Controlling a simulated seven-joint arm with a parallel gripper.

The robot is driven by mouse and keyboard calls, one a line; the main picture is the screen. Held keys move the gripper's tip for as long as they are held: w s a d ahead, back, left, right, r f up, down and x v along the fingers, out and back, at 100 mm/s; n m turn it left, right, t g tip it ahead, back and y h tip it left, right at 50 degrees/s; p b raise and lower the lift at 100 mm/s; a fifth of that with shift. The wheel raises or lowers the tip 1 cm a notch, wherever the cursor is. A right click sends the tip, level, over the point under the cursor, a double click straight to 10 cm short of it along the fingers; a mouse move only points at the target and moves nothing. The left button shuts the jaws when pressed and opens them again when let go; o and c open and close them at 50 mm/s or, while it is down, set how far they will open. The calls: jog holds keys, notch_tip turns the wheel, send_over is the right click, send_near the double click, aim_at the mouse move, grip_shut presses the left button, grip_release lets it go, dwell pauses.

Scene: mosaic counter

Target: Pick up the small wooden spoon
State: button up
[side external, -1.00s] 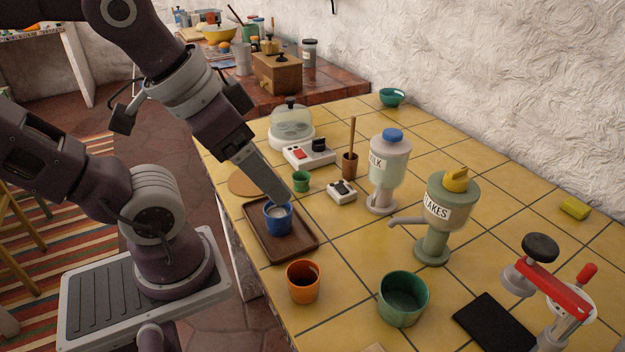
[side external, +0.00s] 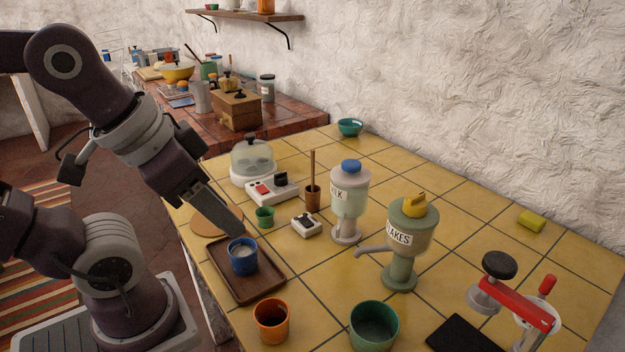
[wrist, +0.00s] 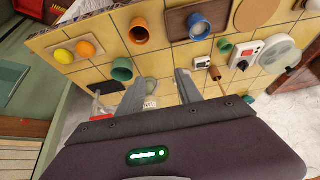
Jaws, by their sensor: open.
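A thin wooden handle (side external: 312,165) stands upright in a small brown cup (side external: 313,199) in the middle of the counter. Its lower end is hidden in the cup, so I cannot tell whether it is the small wooden spoon. The brown cup also shows in the wrist view (wrist: 214,73). No other spoon is clear to me. My gripper (side external: 238,232) points down over the blue cup on the tray, left of the brown cup in the side view. In the wrist view my gripper (wrist: 161,90) has its two fingers apart with nothing between them.
The blue cup (side external: 242,259) stands on a brown tray (side external: 270,285). A green cup (side external: 265,217), a small white device (side external: 306,224), a milk dispenser (side external: 349,205) and a flakes dispenser (side external: 402,255) stand around the brown cup.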

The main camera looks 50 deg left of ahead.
jog(key=shift+c, duration=0.3)
jog(key=w+a+r+n+g, duration=0.25)
jog(key=w+r+n, duration=0.35)
jog(key=w+r, duration=0.5)
jog(key=n+g, duration=0.3)
jog(key=n, duration=1.1)
send_over(313, 175)
notch_tip(313, 175, down, 6)
jog(key=f, duration=2)
jog(key=shift+w+a+f, duration=0.1)
jog(key=shift+a+f, duration=0.1)
jog(key=shift+f, duration=0.15)
grip_shut()
